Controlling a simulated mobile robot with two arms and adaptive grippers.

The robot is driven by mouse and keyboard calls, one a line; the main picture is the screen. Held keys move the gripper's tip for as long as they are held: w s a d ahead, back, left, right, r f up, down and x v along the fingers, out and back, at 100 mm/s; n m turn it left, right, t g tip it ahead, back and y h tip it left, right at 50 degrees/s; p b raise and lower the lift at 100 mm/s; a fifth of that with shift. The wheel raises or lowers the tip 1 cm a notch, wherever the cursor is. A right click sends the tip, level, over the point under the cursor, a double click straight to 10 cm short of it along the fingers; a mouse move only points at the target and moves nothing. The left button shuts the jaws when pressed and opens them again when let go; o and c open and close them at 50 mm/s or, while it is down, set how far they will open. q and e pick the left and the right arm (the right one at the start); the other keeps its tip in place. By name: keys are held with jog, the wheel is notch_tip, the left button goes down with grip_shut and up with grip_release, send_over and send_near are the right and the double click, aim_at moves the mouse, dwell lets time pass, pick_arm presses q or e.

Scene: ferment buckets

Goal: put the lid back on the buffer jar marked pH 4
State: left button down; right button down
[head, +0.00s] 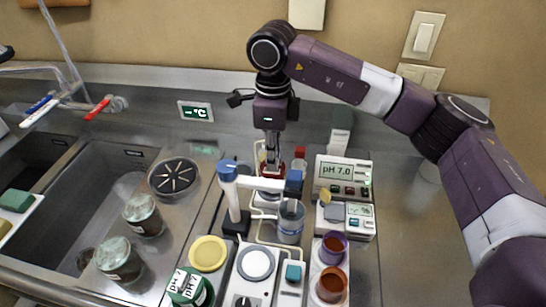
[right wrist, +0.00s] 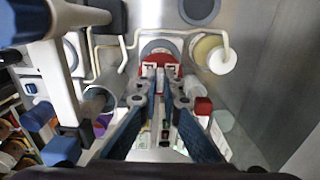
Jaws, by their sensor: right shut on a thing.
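My right gripper (head: 271,168) points down behind the white electrode arm, at the back of the bench. In the right wrist view its fingertips (right wrist: 160,72) are closed on a red lid (right wrist: 161,59). The red also shows just below the fingers in the head view (head: 270,172). The electrode arm partly hides what is under the lid, so I cannot tell whether it rests on a jar. I cannot read a pH 4 mark. A green-lidded jar (head: 186,289) at the front is marked pH 7. My left gripper is not in view.
The electrode stand (head: 234,200) and its arm (head: 262,183) stand close in front of the gripper. A red-capped bottle (head: 299,160) and the pH meter (head: 343,173) are close on the right. A beaker (head: 291,222) and brown cups (head: 331,284) stand in front. The steel at far right is clear.

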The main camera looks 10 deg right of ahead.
jog(key=shift+f+b, duration=0.2)
jog(key=shift+b, duration=0.3)
dwell(0.8)
jog(key=c, duration=1.6)
grip_release()
jog(key=shift+r+p, duration=1.9)
jog(key=shift+r, duration=1.65)
jog(key=shift+c, duration=0.3)
grip_shut()
